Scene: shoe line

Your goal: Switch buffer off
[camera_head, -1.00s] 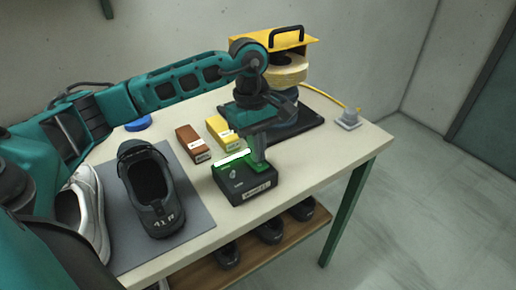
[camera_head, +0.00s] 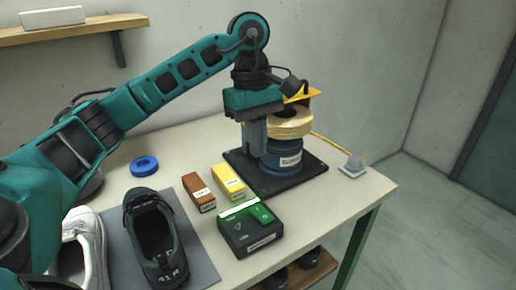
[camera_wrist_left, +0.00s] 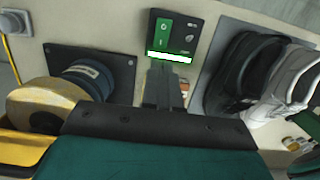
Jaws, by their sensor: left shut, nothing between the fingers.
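The switch box (camera_head: 250,235) is black with a green rocker switch (camera_head: 262,213) and a white bar along its back edge. It sits at the table's front edge and also shows in the left wrist view (camera_wrist_left: 188,44), with marks on the green part. The buffer (camera_head: 284,155) has a blue motor body on a black base plate, a cream wheel (camera_head: 290,124) and a partly hidden yellow guard. My left gripper (camera_head: 257,152) is shut and empty, pointing down above the table, behind the box and in front of the buffer. My right gripper is out of view.
A brown box (camera_head: 198,193) and a yellow box (camera_head: 228,182) lie behind the switch box. A dark shoe (camera_head: 157,240) and a white shoe (camera_head: 82,245) stand on a grey mat (camera_head: 200,250). A yellow cable runs to a grey plug (camera_head: 353,166) at right.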

